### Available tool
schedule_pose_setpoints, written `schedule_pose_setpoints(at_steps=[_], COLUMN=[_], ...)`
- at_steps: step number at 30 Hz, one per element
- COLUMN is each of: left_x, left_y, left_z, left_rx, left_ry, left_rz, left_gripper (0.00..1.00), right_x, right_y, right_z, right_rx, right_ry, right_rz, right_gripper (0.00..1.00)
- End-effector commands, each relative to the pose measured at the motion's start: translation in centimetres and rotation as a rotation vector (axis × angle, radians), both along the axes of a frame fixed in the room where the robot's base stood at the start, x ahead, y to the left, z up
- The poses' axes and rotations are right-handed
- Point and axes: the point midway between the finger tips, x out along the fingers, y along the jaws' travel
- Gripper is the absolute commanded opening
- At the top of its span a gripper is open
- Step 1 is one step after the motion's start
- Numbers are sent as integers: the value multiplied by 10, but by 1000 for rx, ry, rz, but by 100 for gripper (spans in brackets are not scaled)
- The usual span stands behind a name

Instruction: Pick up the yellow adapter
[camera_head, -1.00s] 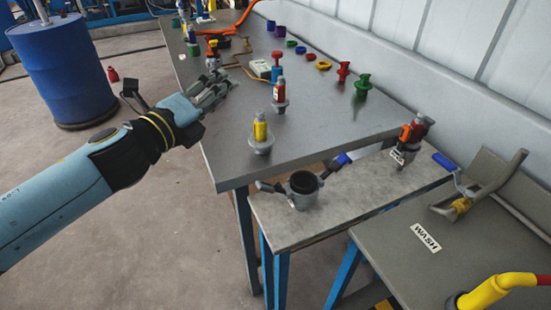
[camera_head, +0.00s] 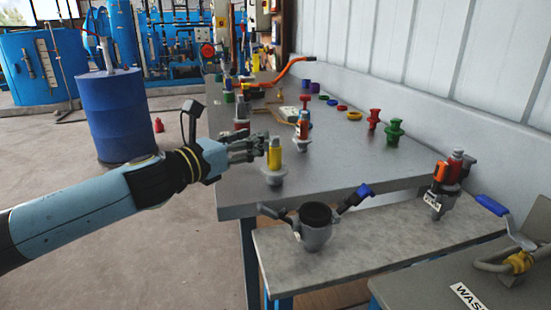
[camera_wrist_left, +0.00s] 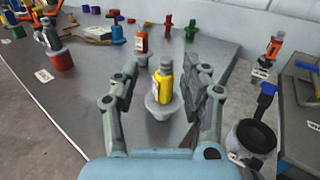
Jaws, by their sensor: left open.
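The yellow adapter (camera_head: 274,155) stands upright on a grey base (camera_head: 275,176) near the front left corner of the dark table. In the left wrist view the yellow adapter (camera_wrist_left: 163,86) shows between the two open fingers, with no finger visibly touching it. My left gripper (camera_head: 262,147) is open just left of the adapter, its fingers pointing right towards it. It also shows in the left wrist view (camera_wrist_left: 160,88). My right gripper is not in view.
A red adapter (camera_head: 303,128) stands behind the yellow one. Green (camera_head: 394,132) and red (camera_head: 374,119) fittings stand further right. A grey cup-shaped coupling (camera_head: 315,228) sits on the lower bench in front. An orange-red fitting (camera_head: 447,175) stands at right.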

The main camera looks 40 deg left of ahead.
Motion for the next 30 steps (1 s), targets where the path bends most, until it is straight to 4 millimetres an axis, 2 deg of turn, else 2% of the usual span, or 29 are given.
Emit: schedule_pose_setpoints(at_steps=[1,6,13,21,30], left_x=[6,18,30,67,72], left_y=[1,-2,-7,-16,-17], left_z=[8,4,-3,-12,-15], left_rx=[-3,-2,-3,-2,0], left_ry=[-1,0,0,1,2], left_rz=[5,1,-1,-2,-3], left_gripper=[46,46,46,46,46], right_x=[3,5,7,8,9], right_y=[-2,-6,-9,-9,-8], right_z=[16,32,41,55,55], right_rx=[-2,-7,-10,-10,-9], right_ry=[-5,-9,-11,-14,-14], right_rz=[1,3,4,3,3], right_gripper=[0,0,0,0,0])
